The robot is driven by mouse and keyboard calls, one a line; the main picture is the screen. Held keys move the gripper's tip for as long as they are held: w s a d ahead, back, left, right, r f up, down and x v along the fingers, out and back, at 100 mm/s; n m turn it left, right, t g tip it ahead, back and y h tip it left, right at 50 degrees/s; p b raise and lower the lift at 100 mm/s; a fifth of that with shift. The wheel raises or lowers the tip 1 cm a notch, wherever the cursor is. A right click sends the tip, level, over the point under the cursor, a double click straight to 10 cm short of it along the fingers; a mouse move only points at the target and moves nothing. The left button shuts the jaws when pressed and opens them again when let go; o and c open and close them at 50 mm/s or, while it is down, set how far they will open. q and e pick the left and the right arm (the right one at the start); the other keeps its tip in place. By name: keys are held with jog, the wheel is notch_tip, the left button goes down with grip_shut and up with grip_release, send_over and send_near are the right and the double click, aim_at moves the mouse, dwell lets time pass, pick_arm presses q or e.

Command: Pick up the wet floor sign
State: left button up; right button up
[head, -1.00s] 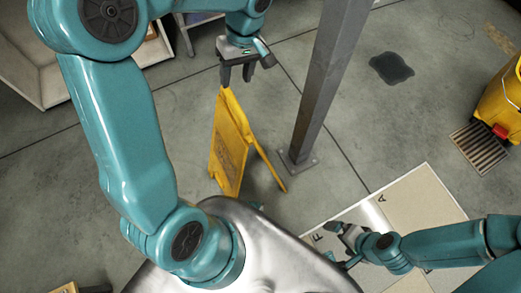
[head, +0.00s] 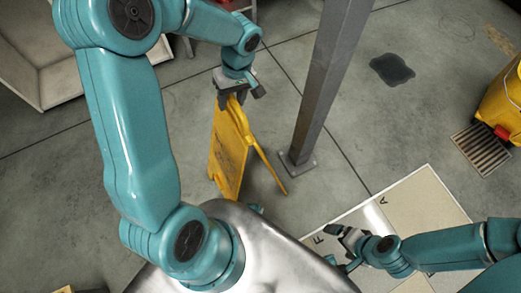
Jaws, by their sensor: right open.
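The yellow wet floor sign (head: 229,150) stands on the concrete floor left of the metal post, its two panels spread like an A-frame. My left gripper (head: 232,101) is at the sign's top edge, pointing down, with its dark fingers at the top of the sign. The fingers overlap the top edge, and I cannot tell whether they are closed on it. My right gripper (head: 338,238) is at the lower right, open and empty, above the pale marked panel and well away from the sign.
A metal post (head: 327,85) rises close to the right of the sign. A pale lettered panel (head: 425,195) lies at lower right. A yellow bucket (head: 505,108), a floor drain (head: 480,148) and a dark stain (head: 391,69) are to the right. A shelf unit (head: 28,60) stands upper left.

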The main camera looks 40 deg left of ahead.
pick_arm(q)
grip_shut()
jog(key=shift+w+r, duration=0.1)
dwell(1.1)
